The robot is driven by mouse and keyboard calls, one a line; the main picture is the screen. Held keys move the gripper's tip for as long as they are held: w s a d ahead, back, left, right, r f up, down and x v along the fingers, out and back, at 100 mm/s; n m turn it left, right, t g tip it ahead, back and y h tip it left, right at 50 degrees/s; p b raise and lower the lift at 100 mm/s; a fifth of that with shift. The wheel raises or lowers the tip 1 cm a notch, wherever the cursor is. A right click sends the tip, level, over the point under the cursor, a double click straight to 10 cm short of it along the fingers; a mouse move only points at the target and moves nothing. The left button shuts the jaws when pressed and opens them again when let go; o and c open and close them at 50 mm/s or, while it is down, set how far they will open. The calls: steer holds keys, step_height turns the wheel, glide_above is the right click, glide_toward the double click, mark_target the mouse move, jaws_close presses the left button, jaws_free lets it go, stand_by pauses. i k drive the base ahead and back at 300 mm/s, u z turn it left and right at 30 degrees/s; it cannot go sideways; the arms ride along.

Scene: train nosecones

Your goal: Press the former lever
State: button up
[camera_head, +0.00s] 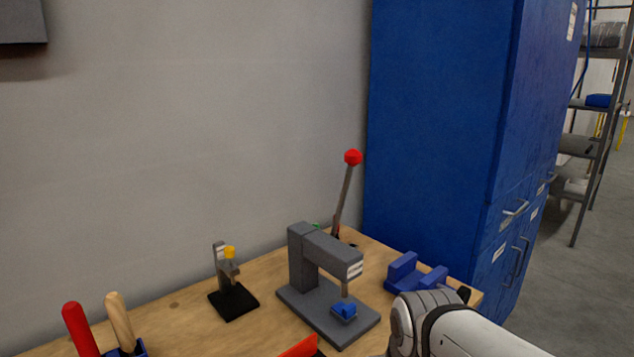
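A grey press, which looks like the former (299,258), stands on the wooden workbench with a flat base and an overhanging arm. A blue piece (343,311) sits under its plunger. A lever (344,200) with a red knob rises behind the press, nearly upright and leaning slightly right. Its foot is partly hidden by the press, so I cannot tell how the two join. Part of my white and grey arm shows at the bottom right, in front of the bench. My gripper's fingers are not in view.
A small black-based fixture with a yellow top (230,253) stands left of the press. A blue block holder (403,272) lies right of it. Red and wooden handles (80,330) stand at the bottom left. A tall blue cabinet (440,130) and a grey wall bound the bench.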

mark_target(354, 157)
steer(key=u, duration=2)
steer(key=k, duration=1)
steer(key=z, duration=1.3)
steer(key=i, duration=1)
steer(key=z, duration=0.1)
